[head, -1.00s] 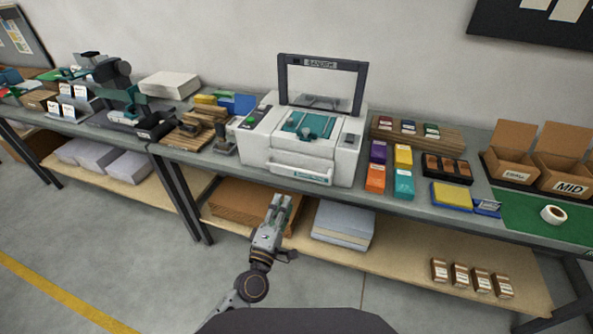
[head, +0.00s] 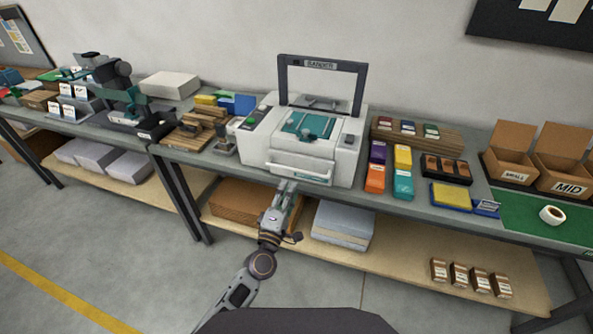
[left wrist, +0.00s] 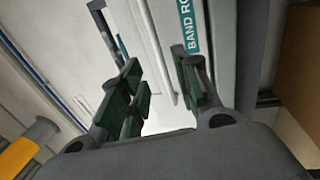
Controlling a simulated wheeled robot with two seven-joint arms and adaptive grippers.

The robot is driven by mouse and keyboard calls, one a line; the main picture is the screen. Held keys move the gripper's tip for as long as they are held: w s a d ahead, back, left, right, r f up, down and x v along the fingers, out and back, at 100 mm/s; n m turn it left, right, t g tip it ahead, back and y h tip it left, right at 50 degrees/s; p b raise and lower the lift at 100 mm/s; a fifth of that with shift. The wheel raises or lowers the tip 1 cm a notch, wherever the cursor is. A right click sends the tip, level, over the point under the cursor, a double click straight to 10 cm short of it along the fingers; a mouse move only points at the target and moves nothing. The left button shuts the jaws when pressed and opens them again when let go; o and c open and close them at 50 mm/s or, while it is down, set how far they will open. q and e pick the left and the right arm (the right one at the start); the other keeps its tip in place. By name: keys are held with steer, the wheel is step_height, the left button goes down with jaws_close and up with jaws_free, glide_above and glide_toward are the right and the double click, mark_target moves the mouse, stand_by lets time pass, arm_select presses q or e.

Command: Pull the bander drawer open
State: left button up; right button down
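The bander (head: 303,138) is a white machine on the table with a dark upright frame labelled BANDER. Its drawer (head: 303,168) is on the front, with a pale bar handle and a teal label, and looks closed. My left gripper (head: 287,184) is just below and in front of the drawer's left part. In the left wrist view my left gripper (left wrist: 165,90) has its green-padded fingers apart, with the handle bar (left wrist: 158,45) running lengthwise toward the gap between them. I cannot tell whether the fingers touch the bar. My right gripper is not in view.
The table edge (head: 385,205) runs just under the bander. Coloured boxes (head: 403,158) stand right of the bander, and wooden blocks (head: 195,130) lie left of it. The lower shelf (head: 400,255) holds cardboard and a pale stack (head: 343,222).

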mark_target(297, 170)
arm_select(q)
steer(key=shift+x, duration=4.35)
jaws_close()
